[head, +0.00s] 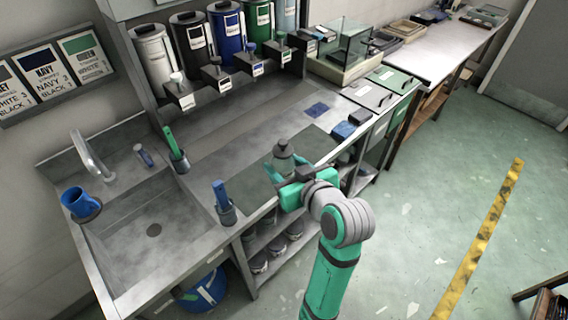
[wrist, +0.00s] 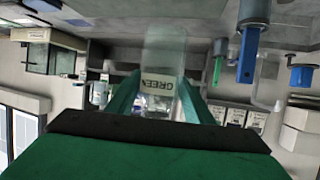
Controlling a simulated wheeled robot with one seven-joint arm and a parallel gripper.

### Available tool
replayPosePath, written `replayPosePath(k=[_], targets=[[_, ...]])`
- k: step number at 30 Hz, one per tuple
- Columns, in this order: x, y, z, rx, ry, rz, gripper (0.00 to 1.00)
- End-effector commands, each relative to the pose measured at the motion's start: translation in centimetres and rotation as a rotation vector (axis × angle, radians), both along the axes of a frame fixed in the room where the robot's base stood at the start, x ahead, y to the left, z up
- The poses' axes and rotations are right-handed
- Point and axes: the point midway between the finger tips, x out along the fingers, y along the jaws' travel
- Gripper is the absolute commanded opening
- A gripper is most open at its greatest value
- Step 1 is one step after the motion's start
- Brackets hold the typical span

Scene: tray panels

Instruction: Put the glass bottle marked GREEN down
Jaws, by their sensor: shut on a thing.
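The glass bottle (head: 284,161) is clear with a grey top in the head view. In the wrist view the bottle (wrist: 164,52) shows a pale label reading GREEN, upside down in the picture. My gripper (head: 283,177) is shut on the bottle, with a green finger (wrist: 124,98) on each side of it. The bottle looks upright near the counter's front edge. Its lower part is hidden behind my gripper in the head view, so I cannot tell whether it touches the counter.
The metal counter (head: 225,143) has free room behind the bottle. A cup with a blue-handled tool (head: 225,208) stands to the left. A blue sponge-like block (head: 343,131) lies to the right. Small labelled dispensers (head: 217,78) line the back, and a sink (head: 155,228) is at left.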

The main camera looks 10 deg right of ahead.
Motion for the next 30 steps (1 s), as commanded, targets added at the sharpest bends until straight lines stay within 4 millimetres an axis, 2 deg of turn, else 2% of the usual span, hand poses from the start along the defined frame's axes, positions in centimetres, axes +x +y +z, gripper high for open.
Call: replayPosePath(k=[3,6,19,24,30], targets=[[-1.1,1.5,0.4,0.001,-0.001,0.045,0.19],[-0.7,2.3,0.2,0.002,0.002,0.062,0.19],[7.6,5.4,-3.9,0.003,0.004,0.067,0.19],[9.6,5.9,-6.8,0.003,0.003,0.063,0.19],[11.0,6.2,-8.4,0.002,0.001,0.062,0.19]])
